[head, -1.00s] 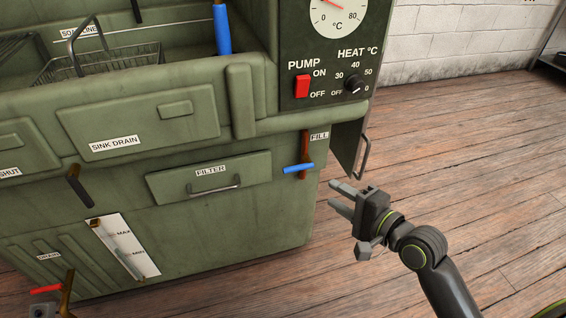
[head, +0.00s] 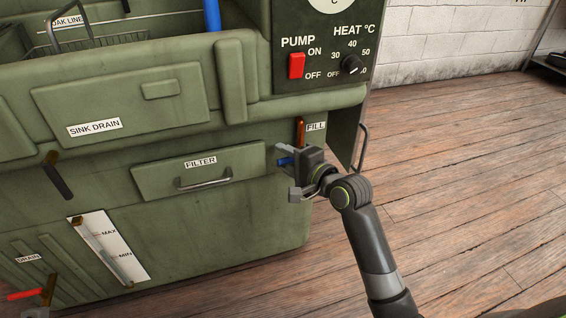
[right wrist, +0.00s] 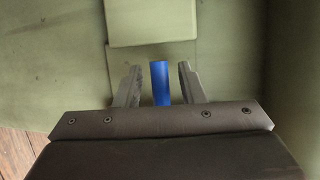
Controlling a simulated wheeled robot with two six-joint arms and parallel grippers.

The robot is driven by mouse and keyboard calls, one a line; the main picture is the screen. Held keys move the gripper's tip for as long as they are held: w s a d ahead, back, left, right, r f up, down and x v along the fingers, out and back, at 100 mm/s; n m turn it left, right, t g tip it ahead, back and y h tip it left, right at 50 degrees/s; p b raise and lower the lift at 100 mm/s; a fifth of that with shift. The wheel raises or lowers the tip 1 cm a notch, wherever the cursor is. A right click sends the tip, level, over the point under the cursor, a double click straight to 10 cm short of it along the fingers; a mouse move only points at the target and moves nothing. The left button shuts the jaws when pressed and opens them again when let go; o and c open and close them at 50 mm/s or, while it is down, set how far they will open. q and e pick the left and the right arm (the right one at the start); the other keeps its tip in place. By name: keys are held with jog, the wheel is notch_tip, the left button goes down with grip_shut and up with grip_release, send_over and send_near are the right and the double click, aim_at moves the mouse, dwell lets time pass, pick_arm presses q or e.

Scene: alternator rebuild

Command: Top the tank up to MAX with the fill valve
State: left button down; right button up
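The fill valve shows as a copper pipe (head: 300,131) beside the FILL label, with a blue handle (head: 285,161) mostly hidden by my right gripper (head: 281,155). In the right wrist view the blue handle (right wrist: 160,83) stands between the two fingers of my right gripper (right wrist: 158,80). The fingers are open, with a gap on each side of the handle. The tank's level gauge (head: 110,249) with MAX and MIN marks is low on the green cabinet; I cannot make out the liquid level. My left gripper is not clearly seen.
The FILTER drawer (head: 198,172) with a bar handle is left of the valve. A red drain handle (head: 25,294) is at lower left. The red PUMP switch (head: 297,66) and HEAT knob (head: 351,65) are above. The wooden floor (head: 460,190) at right is clear.

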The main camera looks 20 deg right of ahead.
jog(key=shift+w+a+f, duration=0.1)
jog(key=shift+w+a, duration=0.1)
jog(key=shift+w, duration=0.25)
grip_shut()
